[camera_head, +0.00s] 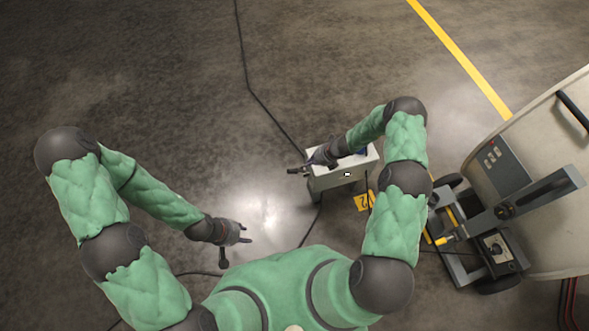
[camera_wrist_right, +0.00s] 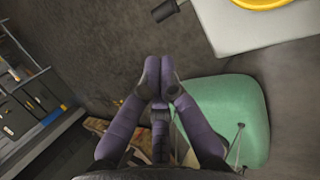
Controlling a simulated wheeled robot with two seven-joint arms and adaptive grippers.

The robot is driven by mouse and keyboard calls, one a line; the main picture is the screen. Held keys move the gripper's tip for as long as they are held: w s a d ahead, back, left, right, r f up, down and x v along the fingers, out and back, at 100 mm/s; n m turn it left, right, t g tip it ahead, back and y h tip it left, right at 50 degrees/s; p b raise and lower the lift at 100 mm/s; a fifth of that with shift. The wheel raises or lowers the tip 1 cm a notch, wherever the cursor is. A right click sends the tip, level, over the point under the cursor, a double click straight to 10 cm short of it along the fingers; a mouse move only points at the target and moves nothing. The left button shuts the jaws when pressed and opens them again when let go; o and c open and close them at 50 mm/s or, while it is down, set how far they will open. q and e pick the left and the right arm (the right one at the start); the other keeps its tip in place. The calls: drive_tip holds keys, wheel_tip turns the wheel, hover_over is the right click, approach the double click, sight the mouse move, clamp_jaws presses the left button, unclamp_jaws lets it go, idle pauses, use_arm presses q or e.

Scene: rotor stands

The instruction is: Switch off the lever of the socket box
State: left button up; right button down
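The socket box (camera_head: 345,174) is a pale grey box on the floor near the middle of the head view. In the right wrist view its pale side (camera_wrist_right: 235,35) with a yellow ring is at the upper right. A dark handle-like part, apparently the lever (camera_head: 296,171), sticks out left of the box; it also shows in the wrist view (camera_wrist_right: 168,10). My right gripper (camera_head: 316,160) is over the box's left end, partly hiding it. In the wrist view its purple fingers (camera_wrist_right: 159,72) meet with nothing between them, apart from the handle. My left gripper (camera_head: 244,235) hangs open and empty over the floor.
A large pale rounded machine (camera_head: 540,180) stands at the right, with a wheeled grey unit (camera_head: 480,258) beside it. A yellow tag (camera_head: 364,201) is by the box. A black cable (camera_head: 262,103) runs over the floor. The floor at left is clear.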

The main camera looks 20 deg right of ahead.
sight(292, 171)
drive_tip(key=b+x, duration=0.6)
drive_tip(key=x, duration=0.6)
drive_tip(key=shift+f, duration=0.3)
drive_tip(key=shift+b+x, duration=0.35)
drive_tip(key=shift+x, duration=0.4)
drive_tip(key=shift+a, duration=0.15)
drive_tip(key=shift+a+h+p, duration=0.15)
drive_tip(key=shift+h+p, duration=0.15)
drive_tip(key=shift+p, duration=0.2)
